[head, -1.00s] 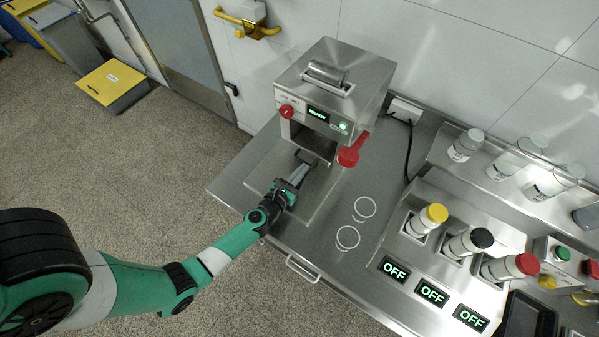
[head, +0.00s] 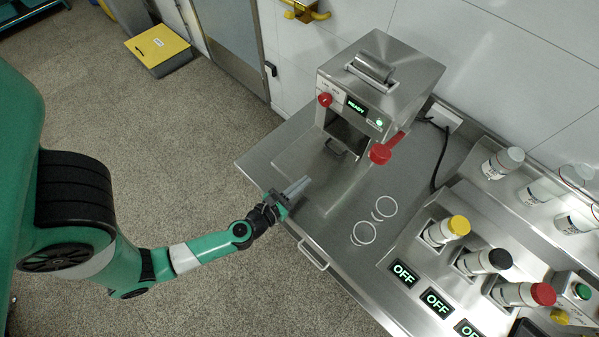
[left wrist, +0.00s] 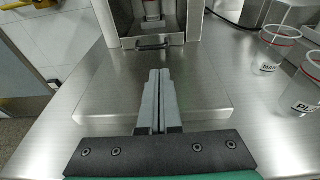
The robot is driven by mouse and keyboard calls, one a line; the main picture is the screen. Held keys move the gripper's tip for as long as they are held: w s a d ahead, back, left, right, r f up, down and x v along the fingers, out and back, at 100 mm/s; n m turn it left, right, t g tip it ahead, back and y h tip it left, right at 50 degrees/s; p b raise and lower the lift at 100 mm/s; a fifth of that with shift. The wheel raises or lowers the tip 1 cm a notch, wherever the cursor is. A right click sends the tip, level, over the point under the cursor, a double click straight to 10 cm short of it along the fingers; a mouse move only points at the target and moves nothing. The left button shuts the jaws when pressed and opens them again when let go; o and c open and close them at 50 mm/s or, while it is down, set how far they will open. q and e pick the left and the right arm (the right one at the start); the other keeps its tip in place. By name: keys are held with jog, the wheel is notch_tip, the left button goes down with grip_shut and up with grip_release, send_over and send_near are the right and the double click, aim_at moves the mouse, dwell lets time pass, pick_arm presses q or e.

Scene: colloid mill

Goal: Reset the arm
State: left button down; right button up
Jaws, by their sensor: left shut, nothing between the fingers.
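My left gripper (head: 296,190) is shut and empty in the head view, held over the front edge of the steel bench, in front of the mill and apart from it. In the left wrist view its two grey fingers (left wrist: 157,100) lie together and point at the mill's opening. The steel colloid mill (head: 395,75) stands at the back of the bench with a lit READY display (head: 357,106), a red knob (head: 325,99) and a red-ended lever (head: 381,153). A dark handle (left wrist: 152,43) shows at the bottom of its opening, with a container (left wrist: 152,10) inside. My right gripper is not in view.
Two clear cups, seen as white rings (head: 364,232), stand on the bench right of my left gripper. Bottles with yellow (head: 459,225), black (head: 500,259) and red (head: 543,294) caps sit in a rack beside OFF displays (head: 404,273). A bench handle (head: 313,255) sticks out in front.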

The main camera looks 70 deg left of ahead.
pick_arm(q)
jog(key=shift+s+d+r, duration=0.15)
jog(key=shift+s+d, duration=0.1)
jog(key=shift+s, duration=0.25)
